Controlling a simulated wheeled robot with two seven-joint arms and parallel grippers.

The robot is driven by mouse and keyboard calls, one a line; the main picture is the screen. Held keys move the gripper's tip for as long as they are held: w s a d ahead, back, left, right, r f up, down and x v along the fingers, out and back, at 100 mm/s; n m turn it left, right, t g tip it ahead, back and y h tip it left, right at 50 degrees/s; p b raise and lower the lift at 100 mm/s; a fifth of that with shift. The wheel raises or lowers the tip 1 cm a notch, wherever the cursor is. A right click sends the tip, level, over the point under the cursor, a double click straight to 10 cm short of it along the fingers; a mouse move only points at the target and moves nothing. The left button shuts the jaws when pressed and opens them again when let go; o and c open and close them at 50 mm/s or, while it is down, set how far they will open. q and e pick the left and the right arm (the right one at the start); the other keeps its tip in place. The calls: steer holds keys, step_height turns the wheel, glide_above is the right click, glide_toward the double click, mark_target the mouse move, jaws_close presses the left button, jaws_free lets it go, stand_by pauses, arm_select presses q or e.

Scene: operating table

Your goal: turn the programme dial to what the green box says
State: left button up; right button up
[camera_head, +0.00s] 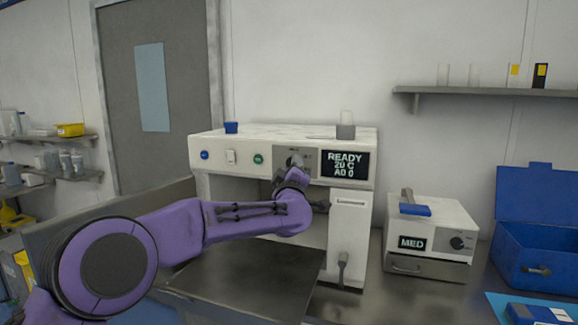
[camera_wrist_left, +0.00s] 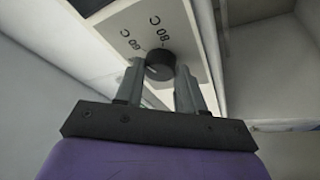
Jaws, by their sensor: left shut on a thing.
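The programme dial is a dark round knob on the front panel of a white machine (camera_head: 215,183). In the left wrist view the dial (camera_wrist_left: 160,64) sits between the fingertips of my left gripper (camera_wrist_left: 160,82), which is shut on it. Printed temperature marks lie around the dial, upside down and partly hidden. In the head view my left gripper (camera_head: 295,168) covers most of the dial. The machine's display (camera_head: 345,164) reads "READY 20 C AD 0". I cannot make out a green box with a setting. My right gripper is not in view.
A blue button (camera_head: 205,155), a white switch (camera_head: 231,157) and a green button (camera_head: 258,158) sit left of the dial. A smaller box reading "MED" (camera_head: 411,243) stands to the right, with an open blue case (camera_head: 538,195) beyond it.

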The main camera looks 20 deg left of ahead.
arm_select(q)
steer(key=shift+r+n+g+y+p, duration=0.15)
steer(key=shift+n+g+y+p, duration=0.25)
steer(key=shift+n, duration=1)
steer(key=o, duration=1)
steer(key=shift+o, duration=0.2)
steer(key=shift+s, duration=0.1)
steer(key=b+v, duration=0.5)
steer(key=v, duration=0.5)
steer(key=shift+s, duration=0.25)
